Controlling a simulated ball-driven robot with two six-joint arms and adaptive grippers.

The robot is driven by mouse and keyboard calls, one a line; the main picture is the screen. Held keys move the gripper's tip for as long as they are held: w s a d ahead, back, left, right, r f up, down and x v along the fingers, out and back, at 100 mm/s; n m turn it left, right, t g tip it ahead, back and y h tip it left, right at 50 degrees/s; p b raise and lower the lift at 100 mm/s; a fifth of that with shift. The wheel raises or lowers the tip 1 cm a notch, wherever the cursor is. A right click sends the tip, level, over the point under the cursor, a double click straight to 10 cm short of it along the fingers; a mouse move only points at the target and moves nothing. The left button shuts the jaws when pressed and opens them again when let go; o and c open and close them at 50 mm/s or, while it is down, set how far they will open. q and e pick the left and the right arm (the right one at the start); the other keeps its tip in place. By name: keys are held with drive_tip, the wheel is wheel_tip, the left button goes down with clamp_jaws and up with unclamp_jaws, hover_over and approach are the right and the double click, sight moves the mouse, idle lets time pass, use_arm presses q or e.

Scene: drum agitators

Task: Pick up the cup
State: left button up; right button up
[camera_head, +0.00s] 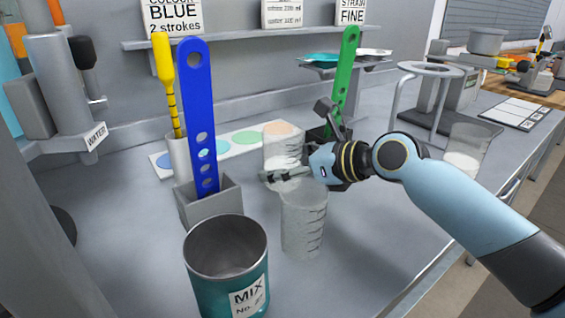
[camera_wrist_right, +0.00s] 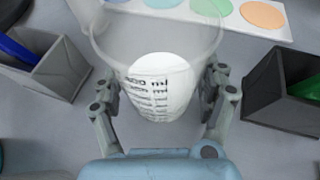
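A clear cup with pale contents (camera_head: 281,142) stands upright at the front of the colour strip. My right gripper (camera_head: 296,148) has one finger on its near side and the other behind it. In the right wrist view, the cup (camera_wrist_right: 158,88), with printed ml marks, sits between the two fingers of the right gripper (camera_wrist_right: 162,90). Both fingertips are at its walls; I cannot tell whether they press on it or stand slightly apart. A second clear graduated cup (camera_head: 303,225) stands in front of the gripper. My left gripper is not in view.
A teal MIX can (camera_head: 227,265) stands at the front. A grey holder (camera_head: 209,204) with a blue paddle (camera_head: 199,115) is left of the cups; a green paddle (camera_head: 344,80) stands behind right. Another clear beaker (camera_head: 466,150) is at the right. Table at front right is clear.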

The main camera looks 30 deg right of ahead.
drive_tip(key=c, duration=0.9)
drive_tip(key=shift+r, duration=0.15)
